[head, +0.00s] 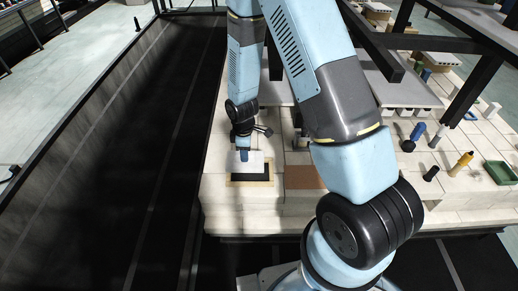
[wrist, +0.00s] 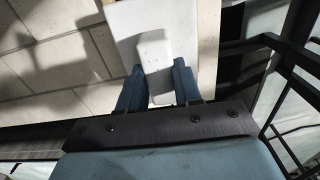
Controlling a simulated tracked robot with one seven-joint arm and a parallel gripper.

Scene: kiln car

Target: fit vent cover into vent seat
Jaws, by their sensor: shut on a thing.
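The vent cover is a flat white plate with a raised white grip block; it shows in the head view (head: 256,161) and in the wrist view (wrist: 126,22). My gripper (head: 243,156) is shut on the grip block, with one blue finger on each side of it in the wrist view (wrist: 158,68). The vent seat is a dark rectangular opening with a tan border (head: 233,182) in the pale block deck. The cover is at the far side of the dark opening, which shows in front of it. I cannot tell whether the cover touches the seat.
A brown flat panel (head: 303,177) lies to the right of the seat. Farther right stand a yellow bottle (head: 461,163), a dark cylinder (head: 431,173) and a green tray (head: 501,172). Dark posts and grey shelves rise behind. A black walled strip (head: 160,140) runs along the left.

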